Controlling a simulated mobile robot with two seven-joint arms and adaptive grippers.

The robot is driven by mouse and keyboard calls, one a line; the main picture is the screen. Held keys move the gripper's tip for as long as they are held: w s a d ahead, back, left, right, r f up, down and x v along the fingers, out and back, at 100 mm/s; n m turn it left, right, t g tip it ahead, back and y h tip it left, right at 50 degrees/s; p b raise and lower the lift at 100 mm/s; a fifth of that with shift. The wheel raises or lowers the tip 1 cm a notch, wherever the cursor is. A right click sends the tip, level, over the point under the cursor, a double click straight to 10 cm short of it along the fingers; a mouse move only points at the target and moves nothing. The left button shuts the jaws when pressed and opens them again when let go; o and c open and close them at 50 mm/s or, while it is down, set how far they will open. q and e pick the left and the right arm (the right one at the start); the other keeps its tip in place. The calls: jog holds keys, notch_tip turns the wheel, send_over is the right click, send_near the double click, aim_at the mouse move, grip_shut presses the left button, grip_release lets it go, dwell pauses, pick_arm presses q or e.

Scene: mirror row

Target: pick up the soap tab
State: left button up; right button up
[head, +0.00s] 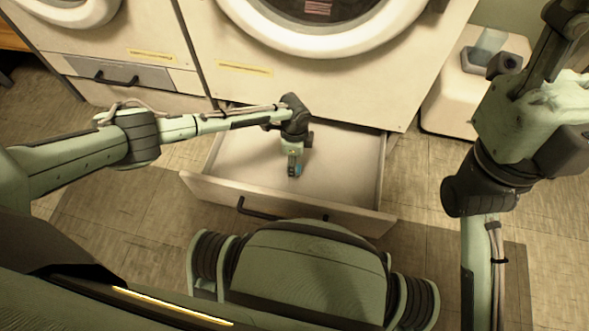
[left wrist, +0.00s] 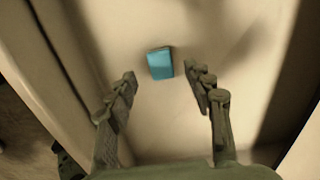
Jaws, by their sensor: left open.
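The soap tab (left wrist: 160,63) is a small blue block lying on the pale floor of the open drawer. In the left wrist view it sits a little beyond and between my left fingertips, with no finger touching it. My left gripper (left wrist: 160,85) is open and empty, pointing down into the drawer. In the head view the left gripper (head: 295,172) is inside the drawer, and the blue tab (head: 298,170) shows only partly beside its fingers. My right arm is raised at the right; its fingers are not clearly seen.
The drawer (head: 285,205) is pulled out below a white washing machine (head: 350,90), with walls around my left gripper. A second machine (head: 145,30) stands at left. A white cabinet (head: 450,100) at right carries a blue-grey item (head: 485,50). The floor in front is tiled.

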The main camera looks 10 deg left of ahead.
pick_arm(q)
notch_tip(320, 180, down, 3)
jog(key=shift+f+b, duration=0.15)
jog(key=shift+b, duration=0.35)
jog(key=shift+c, duration=0.3)
jog(key=c, duration=1)
jog(key=shift+w, duration=0.1)
